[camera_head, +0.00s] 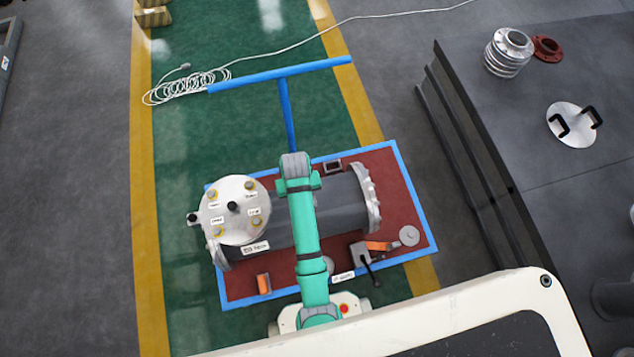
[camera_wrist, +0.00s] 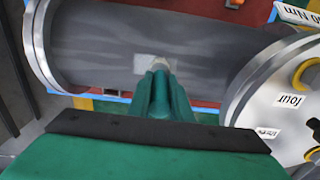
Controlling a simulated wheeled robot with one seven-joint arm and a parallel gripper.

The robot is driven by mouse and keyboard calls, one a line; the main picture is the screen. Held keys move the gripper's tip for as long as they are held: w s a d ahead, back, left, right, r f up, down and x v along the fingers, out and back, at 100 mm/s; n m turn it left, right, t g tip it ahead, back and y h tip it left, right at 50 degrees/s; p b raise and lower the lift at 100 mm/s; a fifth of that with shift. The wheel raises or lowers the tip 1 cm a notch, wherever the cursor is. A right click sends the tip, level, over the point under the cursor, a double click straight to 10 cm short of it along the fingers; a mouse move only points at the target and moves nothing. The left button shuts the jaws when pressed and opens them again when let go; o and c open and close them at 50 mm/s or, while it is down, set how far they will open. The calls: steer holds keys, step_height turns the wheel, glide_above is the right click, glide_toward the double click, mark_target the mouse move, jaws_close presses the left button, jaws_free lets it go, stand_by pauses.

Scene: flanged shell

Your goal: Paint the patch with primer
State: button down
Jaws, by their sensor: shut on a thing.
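The dark grey flanged shell (camera_head: 345,205) lies on its side on a red-topped, blue-edged platform (camera_head: 412,205). It also fills the upper part of the wrist view (camera_wrist: 90,45). A light grey, roughly rectangular patch (camera_wrist: 144,63) shows on its curved side. My green gripper (camera_wrist: 160,70) points at the patch, its fingers together around a small thing with a pale tip. The tip overlaps the patch's lower right in the picture; I cannot tell if it touches. Most of the held thing is hidden between the fingers. In the head view my arm crosses the shell, hiding the patch and the fingers.
A round labelled end cover (camera_head: 235,222) with knobs sits at the shell's left end. An orange block (camera_head: 263,283) and a black-handled tool (camera_head: 370,266) lie near the platform's front. A blue T-shaped bar (camera_head: 287,110) and a coiled white cable (camera_head: 185,90) lie behind.

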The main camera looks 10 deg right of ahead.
steer(key=shift+d, duration=3)
step_height(320, 180, up, 8)
steer(key=shift+d, duration=0.1)
